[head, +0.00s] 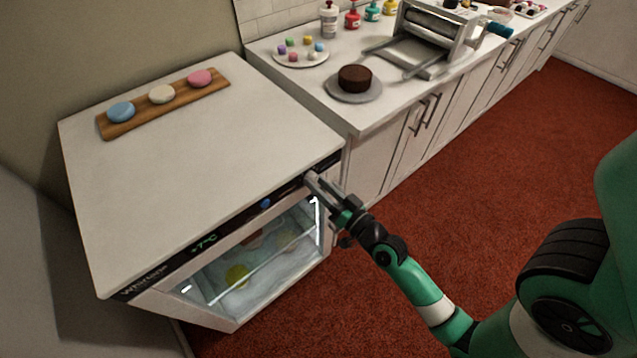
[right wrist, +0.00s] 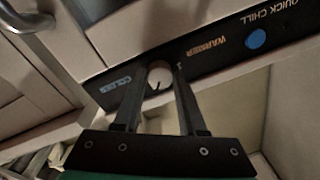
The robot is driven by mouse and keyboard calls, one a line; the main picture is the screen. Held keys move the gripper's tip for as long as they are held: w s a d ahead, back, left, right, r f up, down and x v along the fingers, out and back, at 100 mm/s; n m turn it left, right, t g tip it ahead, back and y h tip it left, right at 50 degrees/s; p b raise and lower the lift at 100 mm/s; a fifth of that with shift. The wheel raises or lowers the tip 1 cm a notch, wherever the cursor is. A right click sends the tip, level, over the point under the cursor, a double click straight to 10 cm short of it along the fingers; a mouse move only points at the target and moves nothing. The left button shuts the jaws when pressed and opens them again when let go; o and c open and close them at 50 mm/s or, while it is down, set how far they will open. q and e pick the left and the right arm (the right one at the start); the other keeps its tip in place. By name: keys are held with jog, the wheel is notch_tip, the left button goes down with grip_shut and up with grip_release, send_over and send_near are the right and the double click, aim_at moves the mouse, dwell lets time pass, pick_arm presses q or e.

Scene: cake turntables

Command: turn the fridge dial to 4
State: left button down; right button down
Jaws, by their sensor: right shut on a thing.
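The white fridge (head: 220,150) stands at the left in the head view, with a dark control strip along the top of its front. The pale round dial (right wrist: 159,76) sits on that strip between the labels "COLDER" and "WARMER", which appear upside down in the right wrist view. A dark pointer mark shows on the dial; I cannot read which number it points to. My right gripper (head: 310,179) is at the right end of the strip. In the right wrist view its fingers (right wrist: 160,80) are shut on the dial, one on each side. My left gripper is not in view.
A blue quick-chill button (right wrist: 256,39) is beside the dial. The green display (head: 204,243) reads about +7°C. A wooden board (head: 150,117) with pastel rounds lies on the fridge. A counter (head: 338,107) with a chocolate cake (head: 355,77) stands at the right. The red floor in front is clear.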

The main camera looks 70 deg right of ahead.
dwell(0.3)
jog(key=shift+c, duration=2.3)
grip_release()
jog(key=b+v, duration=0.7)
jog(key=v, duration=0.4)
jog(key=shift+s+a, duration=0.2)
jog(key=shift+s, duration=0.05)
